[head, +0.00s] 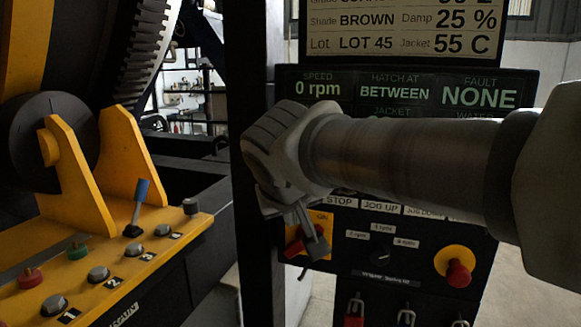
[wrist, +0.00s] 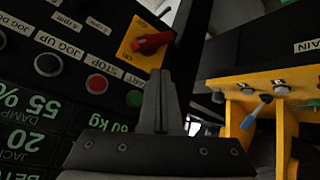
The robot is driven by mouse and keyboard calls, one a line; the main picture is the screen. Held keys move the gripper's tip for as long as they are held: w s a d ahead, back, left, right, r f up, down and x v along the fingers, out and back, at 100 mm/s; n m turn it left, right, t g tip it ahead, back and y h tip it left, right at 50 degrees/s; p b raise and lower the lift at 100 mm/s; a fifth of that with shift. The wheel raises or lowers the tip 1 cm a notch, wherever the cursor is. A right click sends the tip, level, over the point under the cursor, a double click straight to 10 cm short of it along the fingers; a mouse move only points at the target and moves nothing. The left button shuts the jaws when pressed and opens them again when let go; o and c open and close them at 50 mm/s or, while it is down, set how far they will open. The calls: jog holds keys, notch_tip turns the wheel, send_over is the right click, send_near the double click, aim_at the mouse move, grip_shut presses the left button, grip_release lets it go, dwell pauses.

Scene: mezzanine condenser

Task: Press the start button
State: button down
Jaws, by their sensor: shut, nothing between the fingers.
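The black control panel (head: 350,260) shows at the right of the head view. In the wrist view it appears turned over, with STOP and START labels. The start button (wrist: 134,98) shows there as a small green button beside my fingers, partly cut off by them. In the head view my arm hides the button row. The red stop button (wrist: 97,83) is to its left in the wrist view. My gripper (head: 316,250) is shut and empty, pointing down in front of the panel; its fingers also show in the wrist view (wrist: 160,76). I cannot tell any contact.
A red rotary switch (wrist: 152,43) on a yellow plate lies just beyond my fingertips. A red emergency knob (head: 459,273) is lower right on the panel. A yellow console (head: 150,255) with several buttons and a blue-handled lever (head: 139,205) stands left. A black post (head: 253,120) is between them.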

jog(key=w+a+r, duration=0.1)
jog(key=w+a, duration=0.1)
jog(key=a, duration=0.1)
jog(key=shift+w+r, duration=0.1)
jog(key=shift+r, duration=0.3)
jog(key=shift+d, duration=0.1)
jog(key=w+d+p, duration=0.3)
jog(key=w+p, duration=0.1)
jog(key=w, duration=0.4)
jog(key=shift+w+p, duration=0.15)
jog(key=shift+p, duration=0.15)
dwell(1.7)
jog(key=shift+w+d, duration=0.1)
jog(key=shift+w, duration=0.25)
